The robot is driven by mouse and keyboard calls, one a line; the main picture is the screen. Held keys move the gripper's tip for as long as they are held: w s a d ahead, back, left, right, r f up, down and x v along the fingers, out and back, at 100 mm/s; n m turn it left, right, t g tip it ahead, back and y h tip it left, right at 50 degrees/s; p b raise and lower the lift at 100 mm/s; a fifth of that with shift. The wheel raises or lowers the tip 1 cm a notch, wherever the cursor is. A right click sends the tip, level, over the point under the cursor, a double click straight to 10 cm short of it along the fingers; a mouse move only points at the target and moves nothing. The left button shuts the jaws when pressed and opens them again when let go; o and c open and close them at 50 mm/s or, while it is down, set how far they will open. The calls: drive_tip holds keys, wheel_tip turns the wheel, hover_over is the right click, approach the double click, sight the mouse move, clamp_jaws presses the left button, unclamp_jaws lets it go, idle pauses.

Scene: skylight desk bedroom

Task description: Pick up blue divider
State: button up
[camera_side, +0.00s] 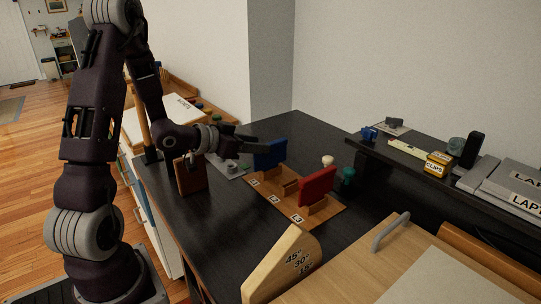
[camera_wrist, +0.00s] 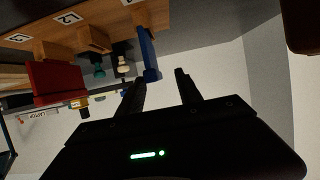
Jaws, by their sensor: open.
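The blue divider (camera_side: 269,154) is an upright panel in the far slot of a wooden base (camera_side: 331,214). In the wrist view the blue divider (camera_wrist: 149,55) shows nearly edge-on. My gripper (camera_side: 249,141) is at the divider's upper left side in the side view. In the wrist view my gripper (camera_wrist: 159,76) is open, and the divider's end appears between the fingertips, nearer the left one. I cannot tell whether they touch. A red divider (camera_side: 317,186) stands in the near slot; it also shows in the wrist view (camera_wrist: 56,82).
A brown upright panel (camera_side: 190,174) stands left of the base, below my wrist. A cream knob (camera_side: 327,160) and a green knob (camera_side: 348,176) stand behind the base. A wooden angle block (camera_side: 281,263) is in front. A raised shelf (camera_side: 400,160) runs along the right.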

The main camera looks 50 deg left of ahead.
sight(277, 147)
drive_tip(key=x, duration=0.3)
drive_tip(key=d+x, duration=0.1)
drive_tip(key=x, duration=0.1)
drive_tip(key=shift+w, duration=0.4)
drive_tip(key=shift+w+f, duration=0.2)
drive_tip(key=shift+w, duration=0.25)
clamp_jaws()
